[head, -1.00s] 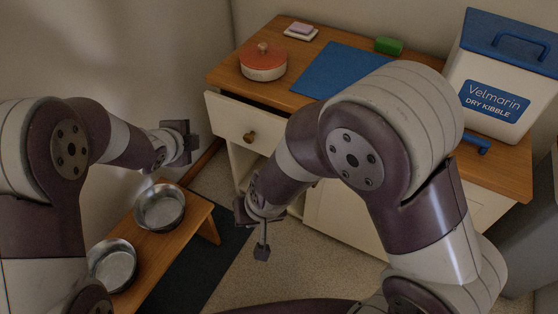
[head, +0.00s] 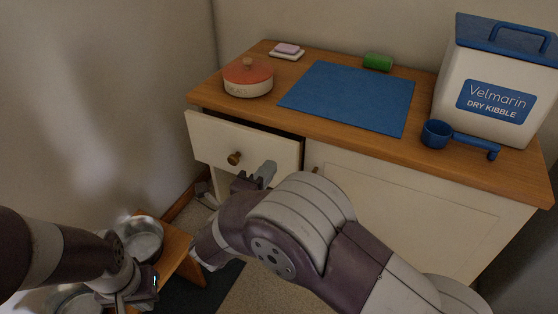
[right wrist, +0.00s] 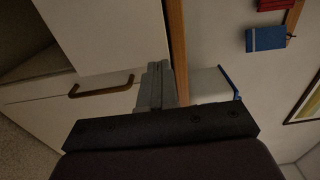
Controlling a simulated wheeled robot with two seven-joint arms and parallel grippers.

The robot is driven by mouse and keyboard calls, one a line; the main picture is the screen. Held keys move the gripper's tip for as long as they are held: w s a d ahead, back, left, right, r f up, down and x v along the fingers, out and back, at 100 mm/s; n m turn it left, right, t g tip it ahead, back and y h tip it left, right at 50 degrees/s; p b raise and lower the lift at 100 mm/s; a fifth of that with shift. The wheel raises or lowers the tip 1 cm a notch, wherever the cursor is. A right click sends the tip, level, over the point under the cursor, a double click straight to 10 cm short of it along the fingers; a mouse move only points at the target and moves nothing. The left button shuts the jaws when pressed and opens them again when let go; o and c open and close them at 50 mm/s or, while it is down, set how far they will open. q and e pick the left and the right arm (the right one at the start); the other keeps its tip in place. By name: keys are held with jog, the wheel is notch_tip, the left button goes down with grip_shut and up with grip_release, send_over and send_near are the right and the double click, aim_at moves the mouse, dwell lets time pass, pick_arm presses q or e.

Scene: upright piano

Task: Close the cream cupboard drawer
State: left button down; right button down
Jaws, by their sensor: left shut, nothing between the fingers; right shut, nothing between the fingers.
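The cream cupboard (head: 400,205) has a wooden top. My left gripper (head: 148,290) is shut and empty, low at left over the bowl bench.
A metal bowl (head: 140,238) is on a low wooden bench (head: 175,250). A door handle (right wrist: 100,88) sticks out.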

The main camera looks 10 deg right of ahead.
aim_at(285, 145)
jog(key=b+x, duration=0.2)
jog(key=x, duration=0.4)
jog(key=shift+w, duration=0.15)
jog(key=x, duration=0.4)
jog(key=shift+w+d+b, duration=0.1)
jog(key=shift+d+b, duration=0.1)
jog(key=shift+b, duration=0.1)
jog(key=shift+r, duration=0.3)
jog(key=shift+w+d, duration=0.1)
